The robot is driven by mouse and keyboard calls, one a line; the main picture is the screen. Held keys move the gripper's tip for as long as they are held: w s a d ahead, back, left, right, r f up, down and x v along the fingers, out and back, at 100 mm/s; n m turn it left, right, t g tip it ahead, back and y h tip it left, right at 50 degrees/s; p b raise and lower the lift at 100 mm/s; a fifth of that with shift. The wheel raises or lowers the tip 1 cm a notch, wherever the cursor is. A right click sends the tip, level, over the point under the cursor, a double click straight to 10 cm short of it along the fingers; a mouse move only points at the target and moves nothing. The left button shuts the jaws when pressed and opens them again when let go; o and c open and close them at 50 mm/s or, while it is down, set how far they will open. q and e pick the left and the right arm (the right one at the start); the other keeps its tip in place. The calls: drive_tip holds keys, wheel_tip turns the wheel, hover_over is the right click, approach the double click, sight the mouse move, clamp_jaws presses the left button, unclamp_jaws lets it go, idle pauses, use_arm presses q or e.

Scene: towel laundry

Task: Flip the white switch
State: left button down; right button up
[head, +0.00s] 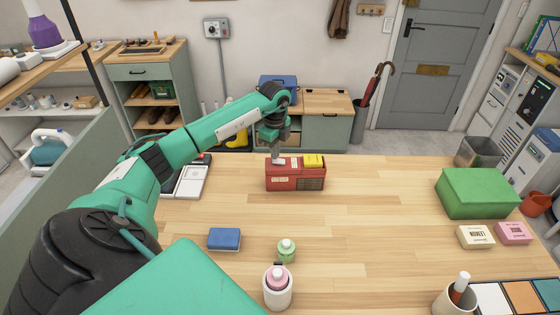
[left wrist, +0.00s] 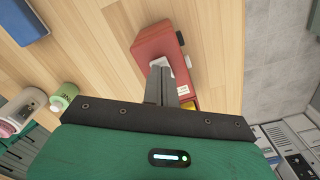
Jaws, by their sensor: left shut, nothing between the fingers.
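A red box (head: 288,182) stands on the wooden table, with a white piece (head: 291,162) and a yellow block (head: 313,160) on its top. My left gripper (head: 276,156) points down, shut and empty, at the left part of the box top, by the white piece. In the left wrist view its closed fingertips (left wrist: 160,66) overlap the red box (left wrist: 155,44), next to a white patch (left wrist: 187,61). I cannot tell whether the fingers touch the box or which way the white switch is set. The yellow block is partly hidden there. My right gripper is not in view.
A white panel (head: 191,181) lies left of the box, partly behind my left arm. A blue block (head: 224,239), a green bottle (head: 286,250) and a pink-topped container (head: 277,290) stand nearer. A green box (head: 474,193) stands at right.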

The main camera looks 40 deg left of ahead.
use_arm(q)
drive_tip(key=shift+f+b, duration=0.5)
drive_tip(key=shift+f, duration=0.35)
drive_tip(key=shift+r, duration=0.15)
drive_tip(key=shift+r+p, duration=0.85)
drive_tip(key=shift+r, duration=0.05)
drive_tip(key=shift+r+p, duration=1.5)
drive_tip(key=shift+r, duration=1)
